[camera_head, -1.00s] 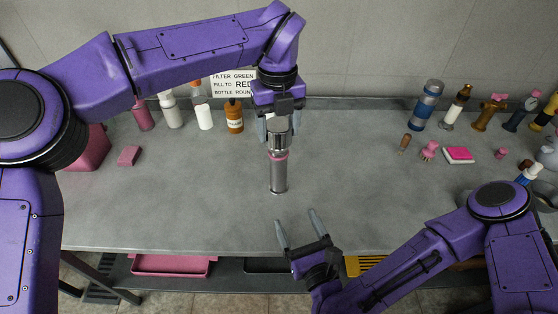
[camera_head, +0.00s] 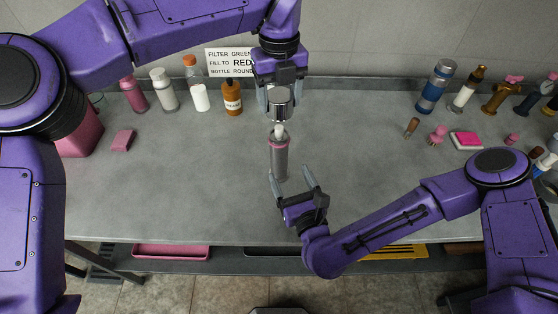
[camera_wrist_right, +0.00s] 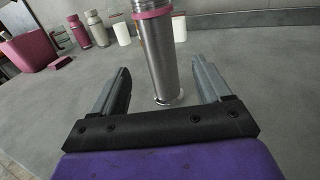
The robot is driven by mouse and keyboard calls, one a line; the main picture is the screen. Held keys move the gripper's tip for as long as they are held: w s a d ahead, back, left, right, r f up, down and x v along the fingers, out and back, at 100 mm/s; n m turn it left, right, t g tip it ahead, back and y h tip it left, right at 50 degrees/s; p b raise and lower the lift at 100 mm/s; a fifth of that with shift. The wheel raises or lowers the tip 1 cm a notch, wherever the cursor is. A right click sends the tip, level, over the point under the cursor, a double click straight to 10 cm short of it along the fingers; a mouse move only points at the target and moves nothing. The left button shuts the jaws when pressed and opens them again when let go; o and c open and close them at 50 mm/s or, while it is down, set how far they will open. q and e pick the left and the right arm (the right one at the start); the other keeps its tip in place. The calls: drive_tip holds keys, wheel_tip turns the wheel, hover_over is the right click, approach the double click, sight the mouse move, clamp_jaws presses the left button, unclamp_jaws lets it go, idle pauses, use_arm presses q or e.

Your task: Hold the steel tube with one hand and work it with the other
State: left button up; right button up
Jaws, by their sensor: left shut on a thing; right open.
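The steel tube (camera_head: 279,162) is upright over the middle of the grey bench, with a pink ring near its top. My left gripper (camera_head: 280,98) is above it, shut on a steel cap (camera_head: 281,107). A short white piece (camera_head: 279,131) shows between cap and tube; I cannot tell which it belongs to. My right gripper (camera_head: 291,177) is open and empty, low in front of the tube. In the right wrist view the tube (camera_wrist_right: 161,55) stands beyond and between the open fingers (camera_wrist_right: 163,85), apart from them. Its lower end shows a pale rim near the bench top.
Bottles, including a brown one (camera_head: 232,98), stand at the back left by a sign (camera_head: 230,62). A pink block (camera_head: 123,140) lies at left. A blue-banded flask (camera_head: 436,87), small brushes and a pink pad (camera_head: 466,140) are at right. The bench (camera_head: 190,195) around the tube is clear.

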sight(282, 159)
drive_tip(key=x, duration=0.6)
drive_tip(key=shift+w+a, duration=0.2)
drive_tip(key=shift+w, duration=0.15)
clamp_jaws()
use_arm(q)
drive_tip(key=shift+f, duration=2.45)
